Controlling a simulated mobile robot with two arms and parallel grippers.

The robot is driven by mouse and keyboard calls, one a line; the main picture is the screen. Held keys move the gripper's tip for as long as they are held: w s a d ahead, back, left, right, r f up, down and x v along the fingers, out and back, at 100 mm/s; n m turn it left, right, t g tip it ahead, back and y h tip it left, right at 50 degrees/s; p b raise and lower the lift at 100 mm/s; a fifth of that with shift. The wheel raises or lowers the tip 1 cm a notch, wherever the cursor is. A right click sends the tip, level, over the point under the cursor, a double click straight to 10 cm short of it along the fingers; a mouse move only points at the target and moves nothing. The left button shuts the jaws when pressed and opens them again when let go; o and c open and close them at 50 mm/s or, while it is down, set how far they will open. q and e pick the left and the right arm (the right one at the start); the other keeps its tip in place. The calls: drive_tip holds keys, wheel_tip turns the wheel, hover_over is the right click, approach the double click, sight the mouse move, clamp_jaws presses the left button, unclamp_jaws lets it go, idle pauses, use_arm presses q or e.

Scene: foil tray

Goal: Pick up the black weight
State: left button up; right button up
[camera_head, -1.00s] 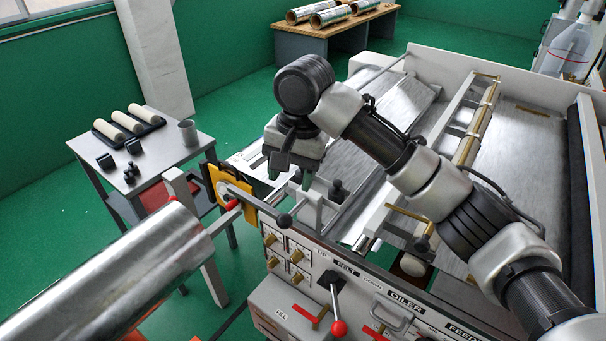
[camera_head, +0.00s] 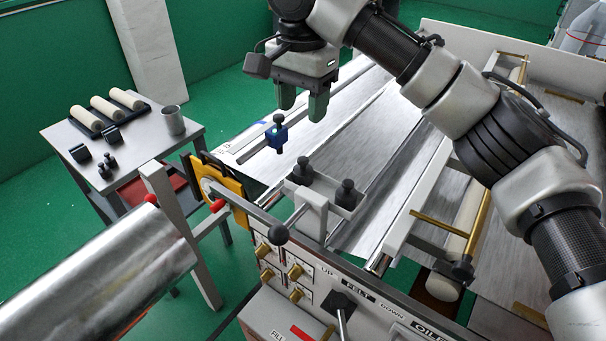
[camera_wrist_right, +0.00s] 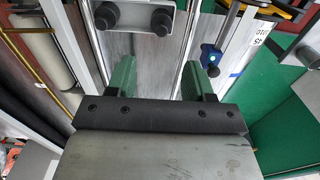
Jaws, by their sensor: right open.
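Two black knobbed weights stand upright in a small light tray on the machine, a left one (camera_head: 303,172) and a right one (camera_head: 346,193). Their round tops also show at the top of the right wrist view, one at left (camera_wrist_right: 107,15) and one at right (camera_wrist_right: 161,22). My right gripper (camera_head: 301,106) is open and empty, with green fingers pointing down. In the head view it appears above and behind the weights, apart from them. The right wrist view shows a clear gap between its fingers (camera_wrist_right: 157,70). My left gripper is not in view.
A blue clamp (camera_head: 276,136) with a black knob sits on a rail near the right gripper. A yellow and black bracket (camera_head: 222,186) and a black ball handle (camera_head: 278,234) stand nearby. A side table (camera_head: 150,150) holds rollers, a cup and small black pieces.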

sight(303, 159)
drive_tip(key=f, duration=0.3)
drive_tip(key=w+f, duration=0.1)
drive_tip(key=f, duration=0.2)
drive_tip(key=shift+w+f+p, duration=0.15)
drive_tip(key=shift+f+p, duration=0.15)
drive_tip(key=shift+f, duration=0.05)
drive_tip(key=shift+f+p, duration=0.35)
drive_tip(key=shift+f, duration=0.15)
wheel_tip(303, 159, down, 4)
drive_tip(key=shift+d+r+p, duration=0.1)
drive_tip(key=shift+p, duration=0.7)
drive_tip(key=shift+s+f, duration=0.3)
drive_tip(key=shift+f, duration=0.15)
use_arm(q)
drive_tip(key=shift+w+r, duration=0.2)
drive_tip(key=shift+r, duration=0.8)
use_arm(e)
clamp_jaws()
